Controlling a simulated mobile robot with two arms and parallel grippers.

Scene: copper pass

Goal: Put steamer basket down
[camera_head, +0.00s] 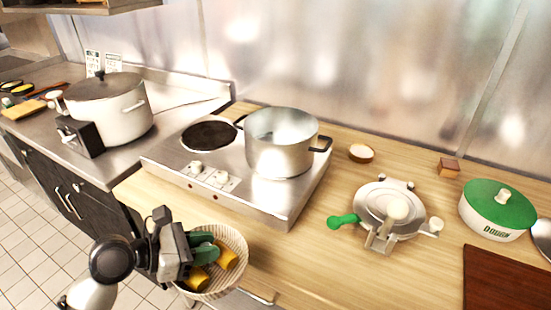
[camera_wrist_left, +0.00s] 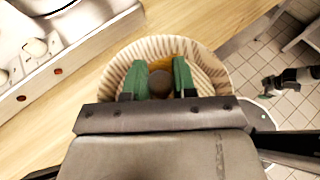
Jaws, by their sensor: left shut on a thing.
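The steamer basket (camera_head: 238,240) is a cream, ribbed round bowl in the head view, with yellow pieces inside. It is beside the counter's front edge, at the lower middle left, and the floor shows around its left side. My left gripper (camera_head: 212,246) reaches into it with green fingers. In the left wrist view, the fingers of my left gripper (camera_wrist_left: 159,75) are shut on a round brownish part in the middle of the steamer basket (camera_wrist_left: 212,72). The lower part of the basket is hidden by the gripper. A dark jointed piece, possibly my right gripper (camera_wrist_left: 270,84), shows small over the floor.
A two-plate hob (camera_head: 255,200) carries an open steel pot (camera_head: 282,158). A press with a green handle (camera_head: 375,215), a small bowl (camera_head: 361,153) and a green-lidded dough pot (camera_head: 490,222) stand to the right. Bare wooden counter (camera_head: 310,250) lies between the hob and the press.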

